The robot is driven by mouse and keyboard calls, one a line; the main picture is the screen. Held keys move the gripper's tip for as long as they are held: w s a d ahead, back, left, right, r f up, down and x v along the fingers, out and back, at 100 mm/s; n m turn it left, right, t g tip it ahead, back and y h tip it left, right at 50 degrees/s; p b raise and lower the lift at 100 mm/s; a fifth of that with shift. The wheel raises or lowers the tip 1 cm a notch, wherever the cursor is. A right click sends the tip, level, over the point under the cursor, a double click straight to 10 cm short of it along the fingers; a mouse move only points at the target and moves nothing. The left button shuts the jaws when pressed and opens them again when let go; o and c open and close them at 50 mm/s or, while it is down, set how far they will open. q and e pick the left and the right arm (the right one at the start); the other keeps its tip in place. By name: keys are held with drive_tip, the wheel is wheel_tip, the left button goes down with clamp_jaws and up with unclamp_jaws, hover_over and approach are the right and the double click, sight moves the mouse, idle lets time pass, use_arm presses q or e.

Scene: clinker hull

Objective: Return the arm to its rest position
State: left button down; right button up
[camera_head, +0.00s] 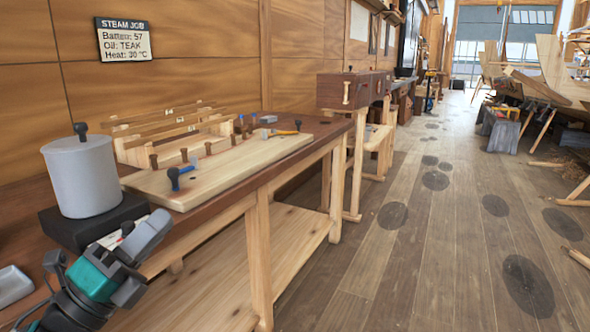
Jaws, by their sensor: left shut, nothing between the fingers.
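My left gripper (148,234) is at the lower left, with its arm coming in from the bottom left corner. Its grey fingers are shut and empty. It is in front of the workbench's near edge, just to the right of a black block (70,232); whether it touches anything I cannot tell. My right gripper is not in view.
A grey lidded pot (82,176) stands on the black block. A pale board (205,177) with pegs and small tools lies on the workbench (300,137), before a wooden rack (165,134). A grey tray (14,285) is at far left. The floor (420,250) at right is largely open.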

use_arm(q)
wheel_tip(320, 180, down, 21)
drive_tip(key=s+n+g+y, duration=0.25)
drive_tip(key=n+y, duration=0.75)
drive_tip(key=n, duration=0.9)
drive_tip(key=s+d+f+n+g+y, duration=0.1)
drive_tip(key=s+d+f+n+g, duration=0.15)
drive_tip(key=s+f+n, duration=0.35)
drive_tip(key=s+d+f+n+g, duration=0.2)
drive_tip(key=s+f+n+g, duration=0.15)
drive_tip(key=f, duration=0.35)
drive_tip(key=s+a+r+y+p, duration=0.1)
drive_tip(key=s+a+r+p, duration=0.1)
drive_tip(key=r+p, duration=0.7)
drive_tip(key=s+p, duration=0.1)
drive_tip(key=p, duration=0.4)
drive_tip(key=shift+s+a, duration=0.15)
drive_tip(key=shift+a, duration=0.05)
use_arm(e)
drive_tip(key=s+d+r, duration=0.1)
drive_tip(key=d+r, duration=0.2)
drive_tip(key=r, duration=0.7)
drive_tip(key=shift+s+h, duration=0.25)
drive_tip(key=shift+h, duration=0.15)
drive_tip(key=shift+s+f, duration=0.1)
